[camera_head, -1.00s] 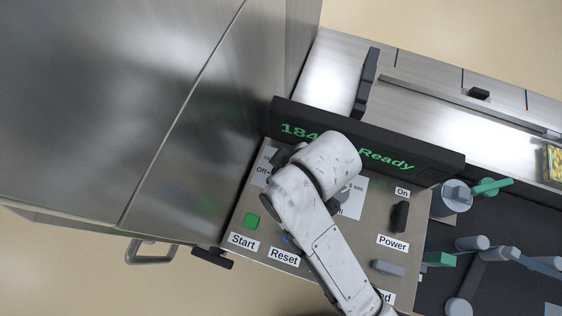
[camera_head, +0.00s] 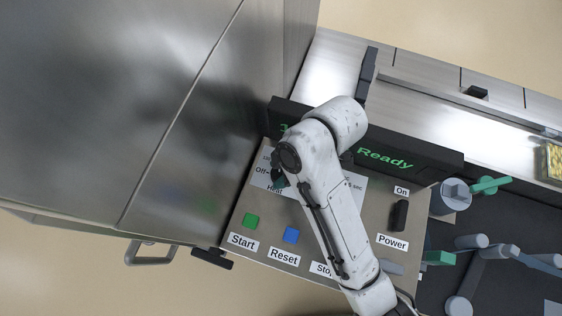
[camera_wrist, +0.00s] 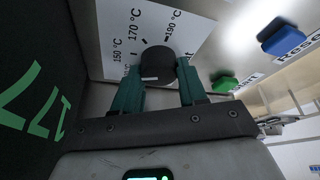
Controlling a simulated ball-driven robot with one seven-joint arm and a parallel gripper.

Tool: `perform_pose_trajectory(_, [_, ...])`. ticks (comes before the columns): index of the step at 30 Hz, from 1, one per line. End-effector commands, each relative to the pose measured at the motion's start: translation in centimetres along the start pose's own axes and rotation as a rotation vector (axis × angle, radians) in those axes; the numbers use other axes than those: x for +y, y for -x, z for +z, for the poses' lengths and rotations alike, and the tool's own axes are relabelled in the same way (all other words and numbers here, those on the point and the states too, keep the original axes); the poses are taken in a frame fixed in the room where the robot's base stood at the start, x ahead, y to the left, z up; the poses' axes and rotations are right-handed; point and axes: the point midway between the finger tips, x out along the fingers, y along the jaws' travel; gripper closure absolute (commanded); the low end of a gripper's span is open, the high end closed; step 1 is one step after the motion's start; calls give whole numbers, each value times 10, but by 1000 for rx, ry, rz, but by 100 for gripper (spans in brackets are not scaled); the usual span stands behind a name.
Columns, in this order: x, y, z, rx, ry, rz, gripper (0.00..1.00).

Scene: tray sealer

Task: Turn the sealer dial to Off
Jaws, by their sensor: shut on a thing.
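The sealer dial is a dark round knob (camera_wrist: 158,62) on a white label plate printed 150, 170 and 190 °C in the wrist view. My gripper (camera_wrist: 159,82) has its green fingers on either side of the knob and is shut on it. A short white mark shows on the knob's side toward my gripper. In the head view, the label plate (camera_head: 262,180) reads Off and Heat at the panel's left. My arm covers most of the dial there, with only a bit of my gripper (camera_head: 279,182) showing.
A dark display (camera_head: 400,160) behind the panel reads Ready; the wrist view shows green 177 (camera_wrist: 33,108). The green Start button (camera_head: 251,220), blue Reset button (camera_head: 291,235) and Power switch (camera_head: 399,214) are close by. A metal cabinet (camera_head: 100,90) stands at left.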

Motion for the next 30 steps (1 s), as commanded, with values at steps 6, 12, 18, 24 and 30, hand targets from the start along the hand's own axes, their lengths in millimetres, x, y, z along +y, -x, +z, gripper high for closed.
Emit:
perform_pose_trajectory(6, [1,0,2,-2,32,-13,89])
perform_pose_trajectory(12, [1,0,2,-2,37,-16,89])
perform_pose_trajectory(18, [1,0,2,-2,36,-15,89])
perform_pose_trajectory(24, [1,0,1,-1,37,-15,41])
perform_pose_trajectory(30, [0,0,1,0,38,-16,33])
